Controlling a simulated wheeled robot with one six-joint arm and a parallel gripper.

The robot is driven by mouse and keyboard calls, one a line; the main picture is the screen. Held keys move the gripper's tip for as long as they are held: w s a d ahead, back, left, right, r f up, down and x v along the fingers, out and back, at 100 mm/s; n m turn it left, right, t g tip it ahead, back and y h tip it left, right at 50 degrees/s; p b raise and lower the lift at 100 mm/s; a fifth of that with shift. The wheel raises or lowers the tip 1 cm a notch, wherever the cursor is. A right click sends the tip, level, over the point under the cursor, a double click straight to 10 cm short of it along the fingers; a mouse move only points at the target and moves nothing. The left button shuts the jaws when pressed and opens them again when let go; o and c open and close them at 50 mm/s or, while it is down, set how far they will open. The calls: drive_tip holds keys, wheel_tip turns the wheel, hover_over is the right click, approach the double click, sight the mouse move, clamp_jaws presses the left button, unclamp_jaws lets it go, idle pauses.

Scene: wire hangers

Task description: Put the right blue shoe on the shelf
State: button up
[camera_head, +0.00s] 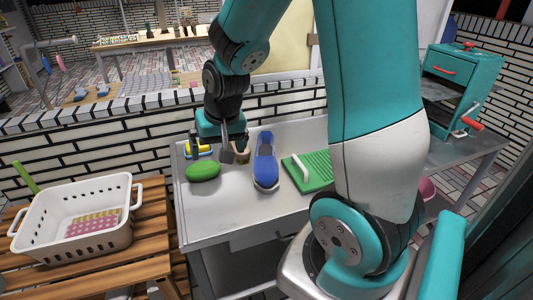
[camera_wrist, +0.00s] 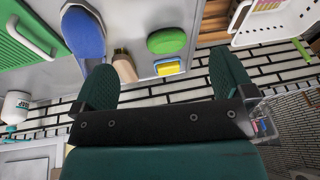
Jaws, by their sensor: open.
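A blue shoe (camera_head: 265,160) with a grey sole edge lies on the grey table (camera_head: 235,205), lengthwise from back to front. It also shows in the wrist view (camera_wrist: 84,32) at upper left, beyond the left finger. My gripper (camera_head: 219,150) is open and empty, above the table's back left part and to the left of the shoe. Both fingers show in the wrist view (camera_wrist: 165,80), with nothing held between them. No shelf is clearly identifiable; small blue shoe-like items (camera_head: 91,92) sit on a wooden surface beyond the low wall.
A green brush or soap-like oval (camera_head: 203,171), a yellow-blue sponge (camera_wrist: 168,68) and a beige bottle (camera_wrist: 125,67) stand near the gripper. A green ribbed board (camera_head: 308,172) with a white handle lies right of the shoe. A white basket (camera_head: 75,217) stands left on wooden slats.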

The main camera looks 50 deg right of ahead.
sight(265, 157)
drive_tip(key=d+f+m+h+p, duration=0.25)
drive_tip(key=d+m, duration=0.25)
drive_tip(key=d, duration=1.1)
drive_tip(key=shift+g+h, duration=0.4)
drive_tip(key=shift+h, duration=0.05)
drive_tip(key=x, duration=1.1)
drive_tip(key=shift+s+a+f, duration=0.15)
drive_tip(key=shift+s+f, duration=0.05)
drive_tip(key=shift+s, duration=0.1)
drive_tip(key=shift+p+x, duration=0.9)
drive_tip(key=shift+x, duration=2.05)
drive_tip(key=shift+w, duration=0.1)
drive_tip(key=c, duration=0.9)
drive_tip(key=shift+r, duration=0.1)
wheel_tip(265, 157, up, 20)
drive_tip(key=b, duration=0.1)
